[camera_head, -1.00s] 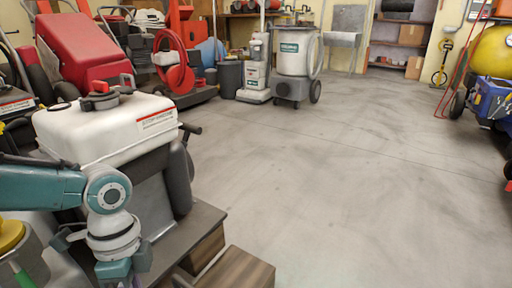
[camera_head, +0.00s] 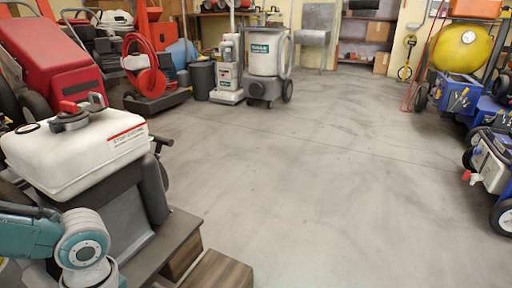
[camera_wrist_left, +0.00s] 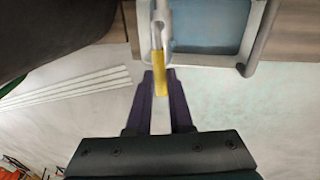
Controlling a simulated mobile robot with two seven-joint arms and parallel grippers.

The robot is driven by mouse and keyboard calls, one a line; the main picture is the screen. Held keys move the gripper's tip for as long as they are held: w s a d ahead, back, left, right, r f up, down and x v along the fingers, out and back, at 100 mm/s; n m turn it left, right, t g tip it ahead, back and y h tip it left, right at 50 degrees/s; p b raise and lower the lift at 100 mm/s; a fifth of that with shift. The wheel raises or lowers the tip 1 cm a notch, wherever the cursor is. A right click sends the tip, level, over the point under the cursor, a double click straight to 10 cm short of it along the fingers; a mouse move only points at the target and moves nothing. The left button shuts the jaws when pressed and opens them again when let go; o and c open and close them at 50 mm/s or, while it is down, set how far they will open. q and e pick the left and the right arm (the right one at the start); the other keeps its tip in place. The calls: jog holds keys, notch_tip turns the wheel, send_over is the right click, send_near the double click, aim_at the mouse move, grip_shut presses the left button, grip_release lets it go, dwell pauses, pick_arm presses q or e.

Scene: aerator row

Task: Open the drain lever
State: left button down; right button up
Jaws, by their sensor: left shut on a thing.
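The yellow lever (camera_wrist_left: 158,62) hangs from a pale metal fitting (camera_wrist_left: 161,22) at the top middle of the left wrist view. I take it to be the drain lever. My left gripper (camera_wrist_left: 159,76) has its two purple fingertips on either side of the lever's lower part and is shut on it. In the head view only my left arm shows, at the lower left beside the machine with a white tank (camera_head: 78,150). My left gripper is below that picture's edge, and the lever is hidden there. My right gripper is in no view.
A blue-grey panel in a pale frame (camera_wrist_left: 252,40) is close above the fingers, right of the lever. A dark rounded part (camera_wrist_left: 50,35) fills the upper left. Wooden steps (camera_head: 220,272) stand beside the machine. The concrete floor (camera_head: 310,190) is open.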

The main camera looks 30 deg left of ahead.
pick_arm(q)
jog(key=shift+s, duration=0.1)
dwell(0.5)
jog(key=c, duration=0.8)
grip_release()
jog(key=r+p, duration=0.2)
jog(key=r, duration=0.1)
jog(key=w+r+p, duration=0.1)
jog(key=r+p, duration=0.1)
jog(key=r, duration=0.1)
jog(key=w+r+p, duration=0.1)
jog(key=r+p, duration=0.1)
jog(key=r, duration=0.1)
jog(key=shift+a+r, duration=0.1)
jog(key=shift+r, duration=0.3)
